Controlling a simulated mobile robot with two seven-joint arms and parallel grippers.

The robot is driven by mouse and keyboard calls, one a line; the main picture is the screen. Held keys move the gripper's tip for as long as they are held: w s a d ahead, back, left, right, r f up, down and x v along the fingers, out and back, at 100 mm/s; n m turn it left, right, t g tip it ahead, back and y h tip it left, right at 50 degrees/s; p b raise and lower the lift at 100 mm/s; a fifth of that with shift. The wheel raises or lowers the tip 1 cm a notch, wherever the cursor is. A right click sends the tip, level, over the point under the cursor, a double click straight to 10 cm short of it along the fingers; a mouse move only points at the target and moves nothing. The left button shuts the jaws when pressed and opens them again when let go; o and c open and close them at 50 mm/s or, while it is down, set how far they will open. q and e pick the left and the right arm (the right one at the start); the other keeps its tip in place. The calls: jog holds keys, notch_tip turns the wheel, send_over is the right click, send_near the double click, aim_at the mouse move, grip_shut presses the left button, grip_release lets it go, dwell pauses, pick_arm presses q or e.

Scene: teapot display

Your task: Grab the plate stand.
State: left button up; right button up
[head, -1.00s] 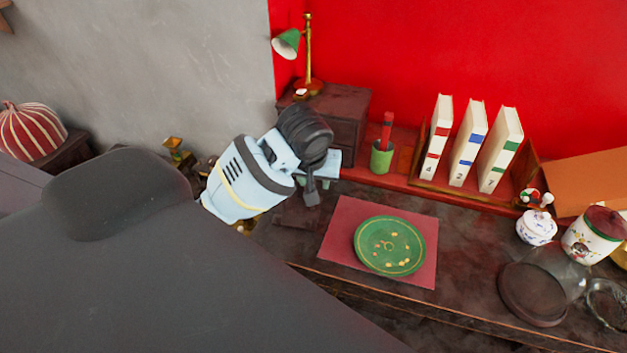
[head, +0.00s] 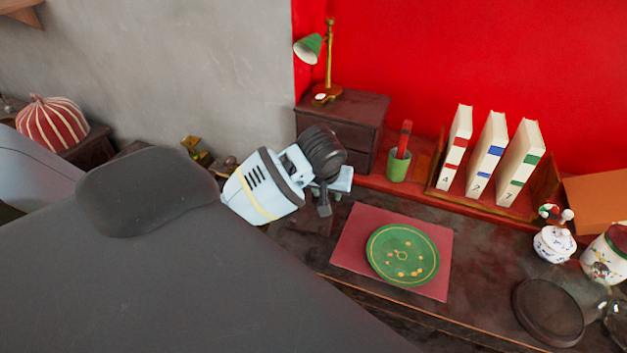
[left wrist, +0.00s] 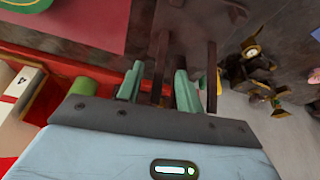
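The plate stand (left wrist: 196,25) is dark brown wood and shows at the top middle of the left wrist view, with upright slats reaching down toward my gripper. My left gripper (left wrist: 158,90) has its two green fingers on either side of one slat, with gaps visible, so it looks open around it. In the head view my left gripper (head: 328,200) is over the back left of the dark table, left of the green plate. The stand is mostly hidden there by my wrist. My right gripper is not in view.
The green plate (head: 388,262) lies on a red mat (head: 352,240) right of my gripper. A small drawer chest (head: 350,109), a green pencil cup (head: 398,170) and several white books (head: 487,150) stand behind. A brass object (left wrist: 256,53) is near the stand.

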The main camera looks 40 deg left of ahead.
pick_arm(q)
jog(key=shift+x, duration=0.85)
grip_shut()
jog(key=shift+r, duration=0.1)
